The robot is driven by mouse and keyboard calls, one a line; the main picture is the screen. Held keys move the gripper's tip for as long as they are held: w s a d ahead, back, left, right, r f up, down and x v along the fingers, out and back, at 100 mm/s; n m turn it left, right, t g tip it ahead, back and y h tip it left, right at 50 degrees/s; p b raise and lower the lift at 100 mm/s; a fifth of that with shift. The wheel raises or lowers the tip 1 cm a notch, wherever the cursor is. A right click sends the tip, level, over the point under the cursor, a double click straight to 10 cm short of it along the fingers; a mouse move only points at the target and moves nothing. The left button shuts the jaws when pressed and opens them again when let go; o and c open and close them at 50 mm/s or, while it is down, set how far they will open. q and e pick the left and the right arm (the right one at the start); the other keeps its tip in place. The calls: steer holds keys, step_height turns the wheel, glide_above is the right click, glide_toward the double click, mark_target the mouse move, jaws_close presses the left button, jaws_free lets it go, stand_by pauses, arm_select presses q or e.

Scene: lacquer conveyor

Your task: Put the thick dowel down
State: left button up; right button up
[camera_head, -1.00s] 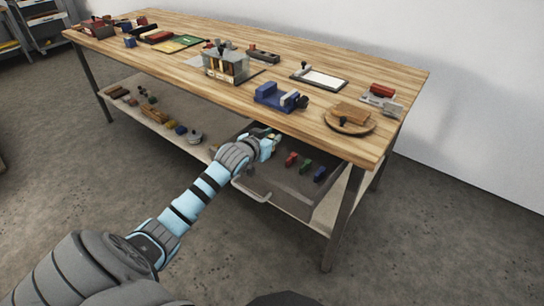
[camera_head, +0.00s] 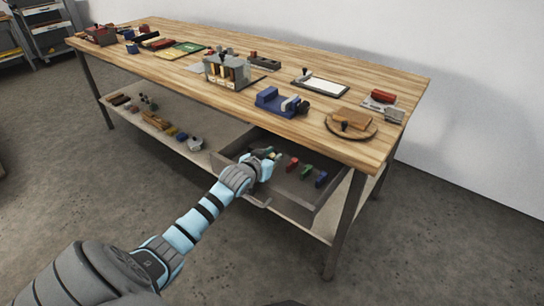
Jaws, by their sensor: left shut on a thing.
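My left gripper (camera_head: 265,160) is over the left part of the open drawer (camera_head: 292,194) under the workbench. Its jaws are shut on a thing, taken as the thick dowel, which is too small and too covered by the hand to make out. A small green and pale item shows just beyond the fingers; I cannot tell whether it is held or lies in the drawer. My right gripper is not in view.
Red (camera_head: 291,165), green (camera_head: 306,172) and blue (camera_head: 320,179) items lie in the drawer's right part. A lower shelf (camera_head: 196,157) holds small parts.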

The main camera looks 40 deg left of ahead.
arm_select(q)
steer(key=o, duration=0.8)
steer(key=shift+s+f, duration=0.1)
steer(key=shift+f, duration=0.1)
steer(key=shift+o, duration=0.2)
steer(key=shift+r, duration=0.2)
steer(key=r+p+v, duration=0.1)
steer(key=p+v, duration=0.4)
steer(key=v, duration=0.7)
steer(key=shift+f, duration=0.1)
